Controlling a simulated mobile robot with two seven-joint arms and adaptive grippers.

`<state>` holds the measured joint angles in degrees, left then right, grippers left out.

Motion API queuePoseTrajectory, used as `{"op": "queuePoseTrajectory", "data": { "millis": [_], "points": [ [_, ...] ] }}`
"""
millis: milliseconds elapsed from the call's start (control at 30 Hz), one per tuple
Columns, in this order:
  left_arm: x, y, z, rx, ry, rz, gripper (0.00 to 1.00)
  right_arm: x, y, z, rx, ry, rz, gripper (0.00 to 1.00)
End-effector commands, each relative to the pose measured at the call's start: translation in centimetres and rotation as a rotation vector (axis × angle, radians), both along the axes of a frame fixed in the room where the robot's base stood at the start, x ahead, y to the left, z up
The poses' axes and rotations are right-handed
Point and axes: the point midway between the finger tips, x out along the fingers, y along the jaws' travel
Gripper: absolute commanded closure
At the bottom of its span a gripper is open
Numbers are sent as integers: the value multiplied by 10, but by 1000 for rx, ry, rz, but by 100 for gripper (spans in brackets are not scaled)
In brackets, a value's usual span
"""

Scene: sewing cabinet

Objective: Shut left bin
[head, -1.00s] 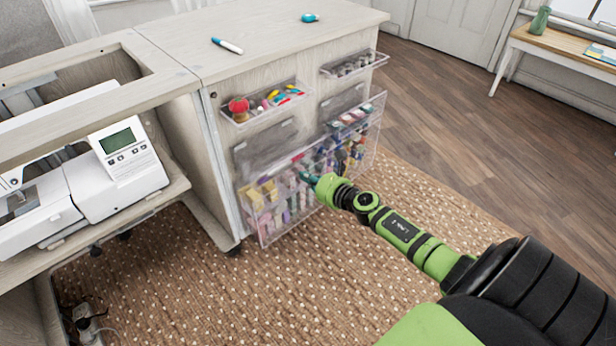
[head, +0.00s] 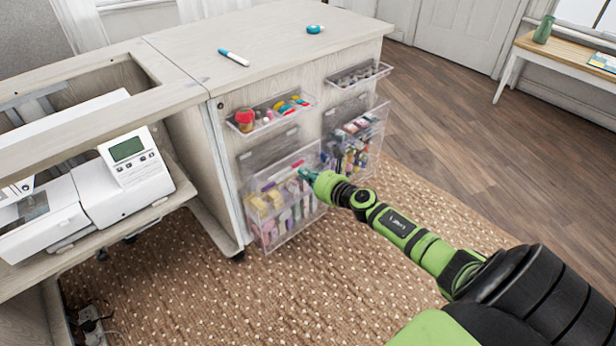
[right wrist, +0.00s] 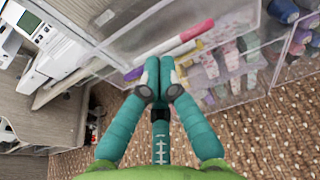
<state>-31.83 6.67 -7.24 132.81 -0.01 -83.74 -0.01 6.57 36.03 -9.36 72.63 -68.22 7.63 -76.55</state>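The left bin (head: 268,237) is a clear bin low on the cabinet front, holding yellow, pink and purple items. It stands out from the cabinet, with a dark gap behind its top. My right gripper (head: 306,174) is at the upper right part of its front. In the right wrist view its teal fingers (right wrist: 160,68) are together with nothing seen between them. Their tips are at or very near the clear bin wall (right wrist: 245,98); contact is unclear. My left gripper is not in view.
A second clear bin (head: 378,128) juts out just right of it. Small trays (head: 272,122) (head: 357,80) sit above both. The cabinet top (head: 270,45) holds a pen and a teal item. A sewing machine (head: 125,190) stands left. The rug in front is clear.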

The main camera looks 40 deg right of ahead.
Motion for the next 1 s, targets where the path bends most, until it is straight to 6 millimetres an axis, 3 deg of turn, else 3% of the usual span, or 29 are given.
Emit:
{"op": "queuePoseTrajectory", "data": {
  "millis": [933, 1000],
  "points": [
    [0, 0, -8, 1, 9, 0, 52, 3, 0, 0, 0, 0, 0, 100],
    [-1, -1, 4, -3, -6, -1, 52, 3, -1, -2, 0, 0, 1, 100]
  ]
}}
